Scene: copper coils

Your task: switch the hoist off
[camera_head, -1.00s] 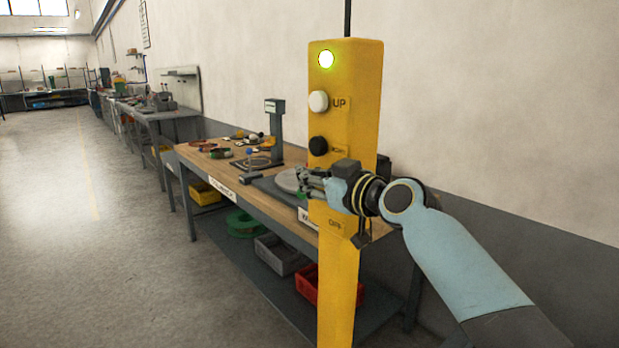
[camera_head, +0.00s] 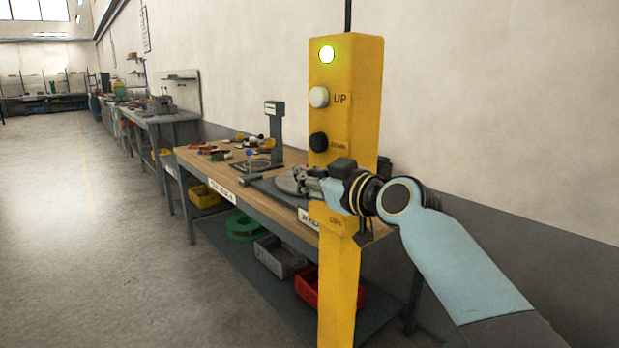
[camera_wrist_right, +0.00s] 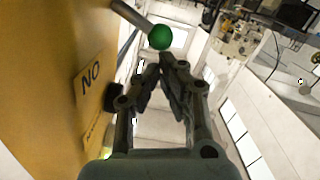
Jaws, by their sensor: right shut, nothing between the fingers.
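The yellow hoist control post (camera_head: 345,120) stands in front of me in the head view. It has a lit lamp (camera_head: 326,55), a white button (camera_head: 319,97) marked UP and a black button (camera_head: 319,142) below it. In the right wrist view a lever with a green ball end (camera_wrist_right: 160,38) sticks out from the yellow face, near an ON label (camera_wrist_right: 90,85) seen upside down. My right gripper (camera_head: 300,180) is shut and empty, in front of the post; its fingertips (camera_wrist_right: 160,62) are close to the ball, contact unclear. The lever is hidden in the head view. My left gripper is out of view.
A workbench (camera_head: 225,172) with several small parts stands behind the post. A green coil (camera_head: 243,226), a grey crate (camera_head: 280,255) and a red crate (camera_head: 312,290) lie on its lower shelf. The floor (camera_head: 90,260) at the left is clear.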

